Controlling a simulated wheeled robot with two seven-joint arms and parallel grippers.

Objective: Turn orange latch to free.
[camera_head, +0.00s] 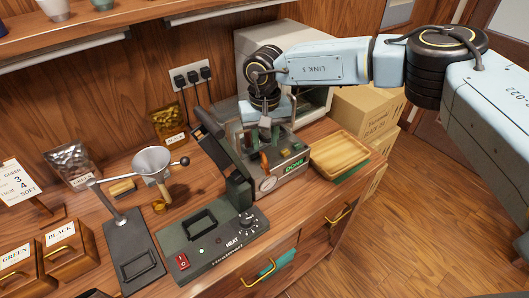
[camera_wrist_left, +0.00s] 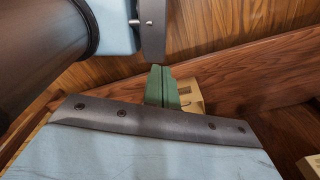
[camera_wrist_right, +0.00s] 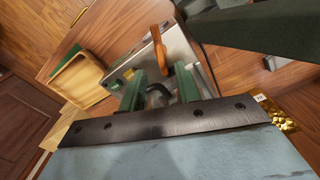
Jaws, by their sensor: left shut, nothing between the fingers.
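The orange latch (camera_head: 264,161) stands upright on the front of the grey press machine (camera_head: 288,172), left of a lit green display reading DONE. In the right wrist view the latch (camera_wrist_right: 158,48) shows as an orange lever just beyond the fingertips. My right gripper (camera_head: 264,132) is over the machine, just above and behind the latch. Its green fingers (camera_wrist_right: 160,88) are spread apart, with a dark curved part visible between them, and the latch is not between them. My left gripper (camera_wrist_left: 160,86) is shut and empty in the left wrist view, near a wood-panelled wall; the head view does not show it.
A wooden tray (camera_head: 340,153) lies right of the machine, with cardboard boxes (camera_head: 368,108) beyond it. A dark heat sealer (camera_head: 210,240) with its raised arm stands at front left. A funnel stand (camera_head: 152,163) and labelled wooden boxes (camera_head: 68,250) are farther left.

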